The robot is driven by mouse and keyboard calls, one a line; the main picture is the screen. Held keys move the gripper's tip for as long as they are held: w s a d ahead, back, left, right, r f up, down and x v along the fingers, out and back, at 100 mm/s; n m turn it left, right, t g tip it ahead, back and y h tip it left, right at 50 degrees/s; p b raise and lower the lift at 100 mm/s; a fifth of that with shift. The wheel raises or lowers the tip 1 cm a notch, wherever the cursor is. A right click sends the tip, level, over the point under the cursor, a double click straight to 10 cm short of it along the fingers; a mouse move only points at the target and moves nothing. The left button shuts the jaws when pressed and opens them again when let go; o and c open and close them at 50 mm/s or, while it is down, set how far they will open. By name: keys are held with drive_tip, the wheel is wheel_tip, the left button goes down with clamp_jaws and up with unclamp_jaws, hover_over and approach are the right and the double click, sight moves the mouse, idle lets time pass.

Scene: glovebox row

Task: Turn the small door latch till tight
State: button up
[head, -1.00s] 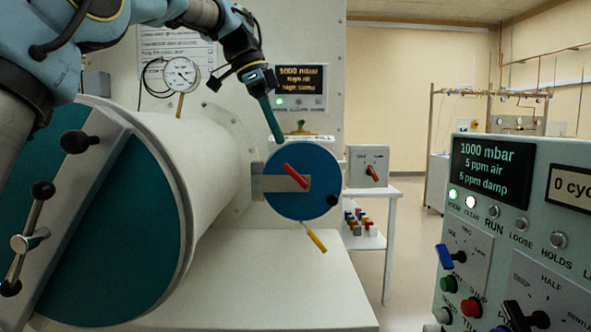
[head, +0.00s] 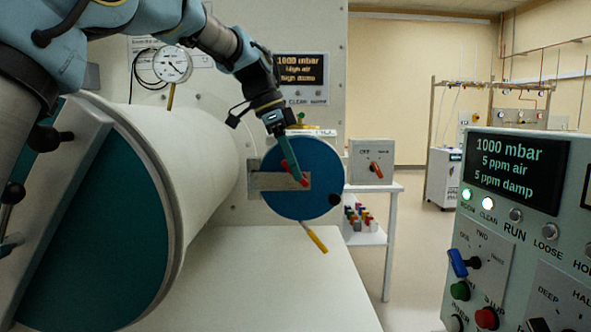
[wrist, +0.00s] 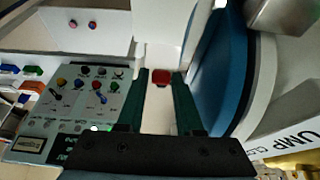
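The small door is a blue disc (head: 322,193) on the end of the small white port, seen upright in the head view. A red latch handle (head: 304,182) sits at its middle, over a metal bar (head: 265,181); its upper part is hidden behind my fingers. My gripper (head: 299,178) reaches down to the red handle from above. In the wrist view my gripper (wrist: 160,74) is open, with its two teal fingers apart. The red handle (wrist: 160,78) shows between the fingertips; I cannot tell whether either finger touches it. The blue door edge (wrist: 232,70) is to the right.
A yellow-tipped lever (head: 317,241) hangs below the small door. The large teal door (head: 90,240) and white chamber fill the left. A control panel (head: 520,220) stands at the right, its screen reading 1000 mbar. A white side table (head: 384,188) stands behind.

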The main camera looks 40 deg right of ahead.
drive_tip(key=shift+s+d+f, duration=0.15)
drive_tip(key=shift+f, duration=0.3)
clamp_jaws()
